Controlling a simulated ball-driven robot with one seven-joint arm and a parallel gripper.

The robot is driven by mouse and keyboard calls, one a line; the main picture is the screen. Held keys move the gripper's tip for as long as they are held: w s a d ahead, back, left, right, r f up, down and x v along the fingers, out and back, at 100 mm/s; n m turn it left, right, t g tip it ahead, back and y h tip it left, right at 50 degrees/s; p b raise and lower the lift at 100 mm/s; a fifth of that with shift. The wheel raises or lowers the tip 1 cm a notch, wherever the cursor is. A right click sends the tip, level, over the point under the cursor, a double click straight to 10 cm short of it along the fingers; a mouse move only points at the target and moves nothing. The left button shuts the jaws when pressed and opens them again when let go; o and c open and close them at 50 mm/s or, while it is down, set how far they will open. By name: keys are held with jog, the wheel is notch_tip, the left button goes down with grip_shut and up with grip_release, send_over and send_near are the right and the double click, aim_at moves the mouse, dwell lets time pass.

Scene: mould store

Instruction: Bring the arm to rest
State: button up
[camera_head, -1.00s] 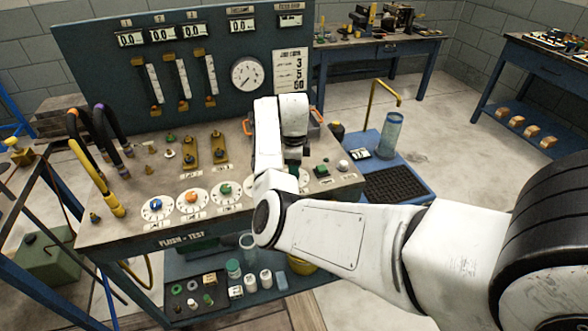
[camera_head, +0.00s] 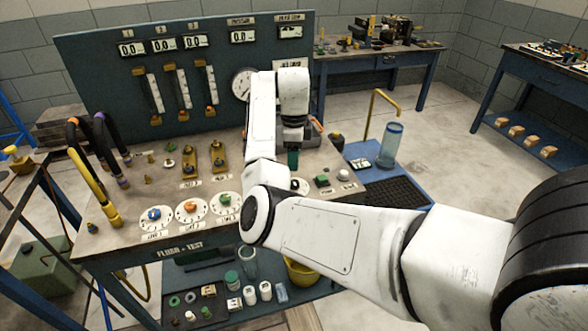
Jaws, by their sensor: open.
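My white arm reaches in from the right over the flush-test bench (camera_head: 120,240). Its elbow joint is above the front edge of the bench, and its forearm rises to a wrist that bends down. My gripper (camera_head: 293,143) points down over the right part of the bench top, small and dark below the wrist. It is open, and I see nothing held in it. A small green part (camera_head: 293,159) shows just below it; I cannot tell whether they touch. The arm hides part of the pressure gauge (camera_head: 241,84) and some of the dials.
The gauge panel (camera_head: 100,85) stands close behind my wrist. Yellow-and-black hoses (camera_head: 105,195) rise at the bench's left. A clear cylinder (camera_head: 391,143) and a yellow pipe (camera_head: 371,110) stand right of the bench. Open floor (camera_head: 440,125) lies beyond them.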

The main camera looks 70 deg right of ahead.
jog(key=shift+r, duration=0.9)
jog(key=a+f+n+h, duration=0.1)
jog(key=n, duration=0.1)
jog(key=a+f+n+h, duration=0.1)
jog(key=a+f+n, duration=0.1)
jog(key=n, duration=0.1)
jog(key=a+f+n, duration=0.1)
jog(key=f+n, duration=0.1)
jog(key=shift+s+a+f+n+h, duration=0.2)
jog(key=shift+s+n+h, duration=0.1)
jog(key=shift+s+h, duration=0.1)
jog(key=s+a+f+n+t+y, duration=0.1)
jog(key=s+a+f+n+t, duration=0.1)
jog(key=a+n, duration=0.75)
jog(key=s+a+f+n+t+y, duration=0.1)
jog(key=s+a+f+n, duration=0.1)
jog(key=a+n, duration=0.75)
jog(key=s+a+f+n+t+y, duration=0.1)
jog(key=s+a+f+n+t, duration=0.3)
jog(key=a, duration=0.9)
jog(key=s+f+n+g, duration=0.1)
jog(key=s+f+g, duration=0.3)
jog(key=s, duration=0.5)
jog(key=shift+d+f+g, duration=0.3)
jog(key=shift+d+g, duration=0.15)
jog(key=shift+g, duration=0.55)
jog(key=shift+w+d, duration=0.1)
